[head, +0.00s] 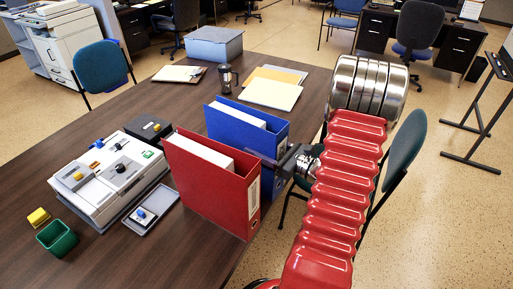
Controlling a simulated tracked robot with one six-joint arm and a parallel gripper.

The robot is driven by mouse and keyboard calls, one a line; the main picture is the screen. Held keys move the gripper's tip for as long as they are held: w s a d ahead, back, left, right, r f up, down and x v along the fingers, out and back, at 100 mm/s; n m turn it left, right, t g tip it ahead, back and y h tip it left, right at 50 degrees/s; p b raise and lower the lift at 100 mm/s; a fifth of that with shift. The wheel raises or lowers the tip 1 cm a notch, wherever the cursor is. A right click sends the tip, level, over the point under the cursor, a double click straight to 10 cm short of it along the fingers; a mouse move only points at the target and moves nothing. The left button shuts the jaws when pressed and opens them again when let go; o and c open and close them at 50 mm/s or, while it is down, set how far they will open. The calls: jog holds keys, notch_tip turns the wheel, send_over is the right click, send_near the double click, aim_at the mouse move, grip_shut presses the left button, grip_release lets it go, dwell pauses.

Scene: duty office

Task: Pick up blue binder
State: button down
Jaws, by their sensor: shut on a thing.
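The blue binder (251,118) stands upright on the dark wood table (135,208) near its right edge, with white paper inside. My gripper (280,163) reaches in from the right at the binder's spine side and is shut on the blue binder. The fingertips are partly hidden against the binder and the red binder's corner. The red binder (205,190) stands upright just in front of the blue one and covers its lower left part. I cannot tell whether the blue binder's base touches the table.
Left of the binders are a white device (112,180), a small tray (151,213) and a green cup (57,238). Behind are a dark cup (224,79), folders (270,93), a clipboard (180,74) and a blue-grey box (214,43). A chair (408,150) stands right of my arm.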

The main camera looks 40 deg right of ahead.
notch_tip(320, 180, up, 18)
jog(key=shift+r, duration=0.1)
dwell(0.8)
dwell(0.5)
